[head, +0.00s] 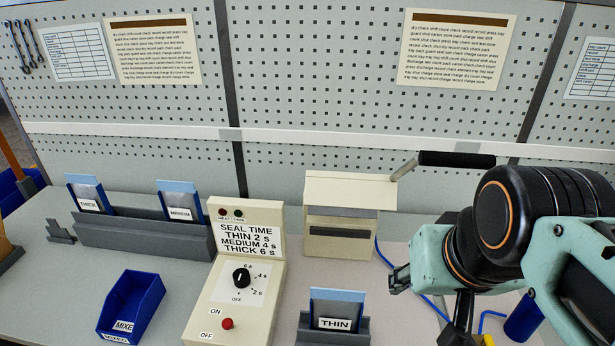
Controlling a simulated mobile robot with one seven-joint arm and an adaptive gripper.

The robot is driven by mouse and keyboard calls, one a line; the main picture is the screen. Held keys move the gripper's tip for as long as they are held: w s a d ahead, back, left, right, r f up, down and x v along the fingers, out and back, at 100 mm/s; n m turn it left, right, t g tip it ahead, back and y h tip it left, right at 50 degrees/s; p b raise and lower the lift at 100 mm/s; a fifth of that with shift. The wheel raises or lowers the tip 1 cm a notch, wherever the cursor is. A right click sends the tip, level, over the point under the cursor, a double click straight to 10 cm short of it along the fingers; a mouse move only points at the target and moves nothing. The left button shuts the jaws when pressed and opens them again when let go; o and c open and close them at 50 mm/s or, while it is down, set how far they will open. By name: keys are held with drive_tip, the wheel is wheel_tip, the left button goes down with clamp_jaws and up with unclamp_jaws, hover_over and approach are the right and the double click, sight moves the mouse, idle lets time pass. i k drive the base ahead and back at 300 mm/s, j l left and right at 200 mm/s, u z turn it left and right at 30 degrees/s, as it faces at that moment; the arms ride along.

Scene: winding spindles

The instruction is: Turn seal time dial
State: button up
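The seal time dial (241,277) is a black knob on a white scale plate, on the sloping face of a cream control box (215,302). The scale reads OFF, 2 s, 4 s and 6 s; the pointer is too small to read surely. A panel (249,241) above it lists THIN 2 s, MEDIUM 4 s and THICK 6 s. My arm reaches in from the right. My gripper (461,312) is partly seen at the lower right, well to the right of the dial and apart from it. Its fingertips are not clearly visible.
A red button (227,323) sits below the dial. A sealer with a raised black handle (457,159) stands behind right. The THIN holder (333,325) is right of the box; THICK and MEDIUM pouches stand in a grey rack (140,234). A blue bin (131,305) lies left.

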sight(241, 275)
drive_tip(key=i+j+u, duration=0.2)
drive_tip(key=j, duration=0.2)
drive_tip(key=i+j+u, duration=0.2)
drive_tip(key=j, duration=0.2)
drive_tip(key=j+u, duration=0.15)
drive_tip(key=j, duration=0.4)
drive_tip(key=l, duration=0.25)
